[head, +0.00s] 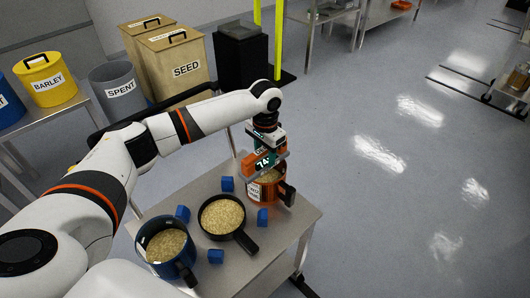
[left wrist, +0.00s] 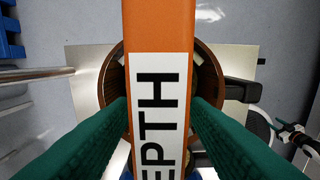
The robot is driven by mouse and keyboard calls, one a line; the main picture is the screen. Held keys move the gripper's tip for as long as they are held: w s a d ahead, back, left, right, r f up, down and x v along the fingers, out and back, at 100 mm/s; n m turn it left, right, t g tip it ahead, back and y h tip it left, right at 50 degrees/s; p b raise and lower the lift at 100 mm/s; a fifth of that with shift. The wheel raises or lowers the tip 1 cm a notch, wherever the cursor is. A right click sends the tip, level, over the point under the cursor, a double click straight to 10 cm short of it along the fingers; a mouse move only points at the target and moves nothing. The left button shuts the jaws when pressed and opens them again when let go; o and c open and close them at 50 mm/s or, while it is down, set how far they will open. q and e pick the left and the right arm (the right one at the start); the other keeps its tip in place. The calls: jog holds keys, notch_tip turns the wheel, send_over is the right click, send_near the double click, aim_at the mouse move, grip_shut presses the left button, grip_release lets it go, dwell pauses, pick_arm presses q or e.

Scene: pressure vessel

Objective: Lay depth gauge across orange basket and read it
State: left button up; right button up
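The orange basket (head: 262,194) is a round orange pot with a pale label and dark handle, holding grain, at the far right of the metal table. Its brown rim (left wrist: 210,80) shows under the gauge in the left wrist view. The depth gauge (left wrist: 160,30) is an orange bar with a white label reading DEPTH. My left gripper (left wrist: 158,103) has its green fingers against both sides of the bar, directly above the basket. In the head view the left gripper (head: 268,160) is just over the basket, near a teal face reading 74. Contact between bar and rim is unclear. My right gripper is out of view.
A black pan (head: 222,215) and a blue pot (head: 165,246), both with grain, stand on the metal table (head: 262,252). Several small blue blocks (head: 216,256) lie around them. Seed and spent bins (head: 180,70) stand behind.

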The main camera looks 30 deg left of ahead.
pick_arm(q)
jog(key=shift+r, duration=0.1)
notch_tip(320, 180, up, 12)
jog(key=shift+p, duration=0.45)
jog(key=shift+d, duration=0.1)
dwell(0.4)
